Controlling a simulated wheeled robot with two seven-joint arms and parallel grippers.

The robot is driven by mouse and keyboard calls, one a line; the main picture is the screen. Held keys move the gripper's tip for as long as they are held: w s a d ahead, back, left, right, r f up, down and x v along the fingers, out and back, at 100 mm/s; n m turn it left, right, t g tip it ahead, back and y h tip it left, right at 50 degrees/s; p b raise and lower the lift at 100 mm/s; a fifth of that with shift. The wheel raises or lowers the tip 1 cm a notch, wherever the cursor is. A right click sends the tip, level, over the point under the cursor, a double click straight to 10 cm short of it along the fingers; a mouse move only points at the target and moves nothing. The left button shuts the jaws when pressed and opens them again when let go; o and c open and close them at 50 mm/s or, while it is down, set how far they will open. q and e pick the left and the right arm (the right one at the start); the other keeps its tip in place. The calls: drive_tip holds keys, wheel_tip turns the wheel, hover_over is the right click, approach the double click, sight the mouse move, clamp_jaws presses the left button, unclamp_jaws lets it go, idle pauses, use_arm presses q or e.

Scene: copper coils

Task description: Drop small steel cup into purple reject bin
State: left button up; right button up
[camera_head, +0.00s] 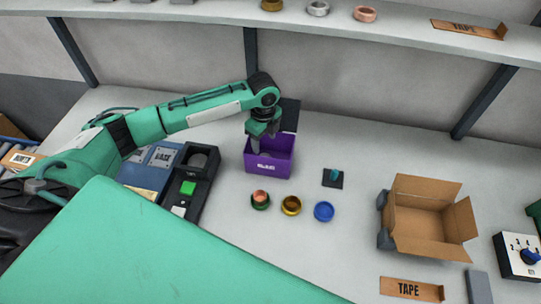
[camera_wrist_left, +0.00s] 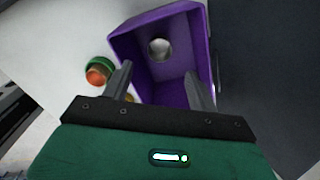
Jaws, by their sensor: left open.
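The purple reject bin (camera_head: 282,160) stands on the bench with a white label on its front. My left gripper (camera_head: 262,138) reaches down over the bin from the left. In the left wrist view my left gripper (camera_wrist_left: 160,78) is open, with nothing between its fingers. There the small steel cup (camera_wrist_left: 160,48) lies inside the purple bin (camera_wrist_left: 150,20), apart from the fingers. In the head view I cannot make out the cup clearly. My right gripper is not in view.
In front of the bin stand a copper cup on a green one (camera_head: 260,198), a gold cup (camera_head: 291,205) and a blue cup (camera_head: 324,211). An open cardboard box (camera_head: 420,222) is at the right. A dark device with a green button (camera_head: 188,187) is at the left. A shelf (camera_head: 200,14) runs above.

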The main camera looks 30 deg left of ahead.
use_arm(q)
wheel_tip(320, 180, up, 13)
drive_tip(key=b, duration=0.3)
drive_tip(key=shift+r, duration=0.15)
idle(0.3)
